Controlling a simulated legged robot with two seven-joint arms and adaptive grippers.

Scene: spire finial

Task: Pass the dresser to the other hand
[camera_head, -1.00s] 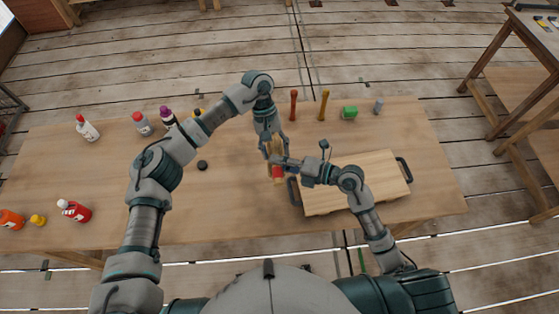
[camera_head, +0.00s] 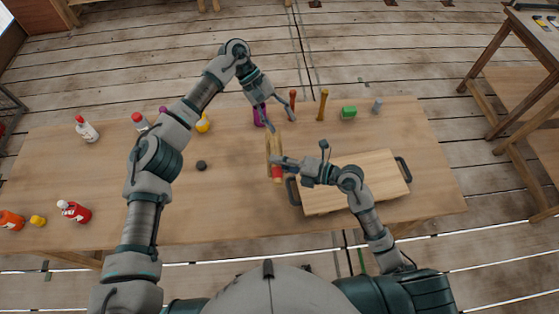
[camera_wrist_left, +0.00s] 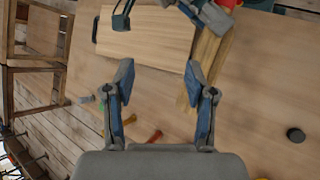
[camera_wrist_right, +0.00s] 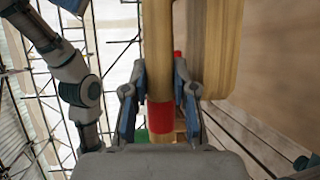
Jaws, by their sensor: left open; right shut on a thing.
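The dresser (camera_head: 269,148) is a long wooden tool with a red band, left of the chopping-board-like panel. My right gripper (camera_head: 279,164) is shut on it. In the right wrist view the dresser's wooden shaft and red band (camera_wrist_right: 160,116) stand between the fingers. My left gripper (camera_head: 281,124) is open and empty, apart from the dresser and beyond its far end. In the left wrist view the dresser's wooden body (camera_wrist_left: 208,52) lies past the right fingertip; its near part is partly covered by that finger.
A wooden board (camera_head: 350,180) with dark handles lies at the right on the table (camera_head: 225,215). Two upright tools (camera_head: 323,105), a green block (camera_head: 349,112) and a purple bottle (camera_head: 258,116) stand at the back. Several bottles are on the left. A black puck (camera_head: 201,165) lies mid-left.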

